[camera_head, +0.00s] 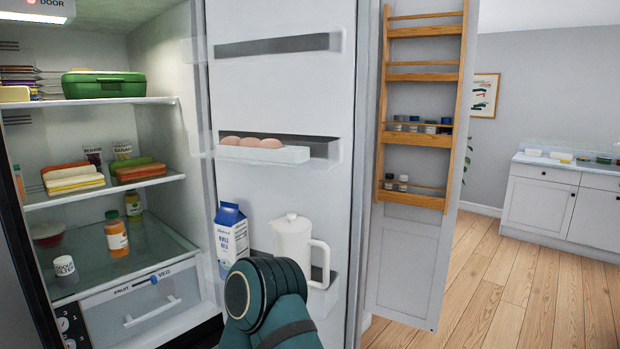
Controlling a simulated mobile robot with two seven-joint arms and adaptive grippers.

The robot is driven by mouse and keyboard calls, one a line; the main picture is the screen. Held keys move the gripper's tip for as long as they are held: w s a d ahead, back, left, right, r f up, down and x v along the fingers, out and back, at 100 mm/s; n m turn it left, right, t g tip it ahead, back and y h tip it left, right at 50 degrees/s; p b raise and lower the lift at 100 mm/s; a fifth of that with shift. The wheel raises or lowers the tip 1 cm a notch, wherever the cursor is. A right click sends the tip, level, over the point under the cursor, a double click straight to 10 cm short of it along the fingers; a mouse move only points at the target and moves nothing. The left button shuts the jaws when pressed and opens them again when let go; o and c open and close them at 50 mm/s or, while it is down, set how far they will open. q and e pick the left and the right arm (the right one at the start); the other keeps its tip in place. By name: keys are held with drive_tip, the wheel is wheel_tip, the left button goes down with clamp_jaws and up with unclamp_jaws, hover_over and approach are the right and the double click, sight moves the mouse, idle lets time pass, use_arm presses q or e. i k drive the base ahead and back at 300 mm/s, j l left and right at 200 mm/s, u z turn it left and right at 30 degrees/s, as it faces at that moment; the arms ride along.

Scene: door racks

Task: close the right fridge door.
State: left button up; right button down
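The right fridge door (283,85) stands open, its white inner face towards me, to the right of the lit fridge interior (160,55). Its racks hold eggs (252,142), a blue and white milk carton (231,235) and a white jug (292,240). A dark teal link of my own arm rises from the bottom centre, in front of the door's lower part, and hides some of it. Neither gripper shows, and I cannot tell whether the arm touches the door.
Fridge shelves hold a green box (103,84), sandwiches (72,178) and bottles (116,234). Right of the fridge door is a grey cabinet door (402,262) with a wooden rack (424,75). Wooden floor (500,285) is clear towards a white counter (565,205).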

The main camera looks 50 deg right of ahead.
sight(304, 72)
drive_tip(key=l, duration=0.45)
drive_tip(key=k+l+u, duration=0.1)
drive_tip(key=l, duration=0.3)
drive_tip(key=l+u, duration=0.1)
drive_tip(key=l, duration=0.35)
drive_tip(key=k+l, duration=0.15)
drive_tip(key=l, duration=0.3)
drive_tip(key=k+l+u, duration=0.1)
drive_tip(key=l, duration=0.3)
drive_tip(key=k+l, duration=0.1)
drive_tip(key=l, duration=0.35)
drive_tip(key=l+u, duration=0.35)
drive_tip(key=l, duration=0.6)
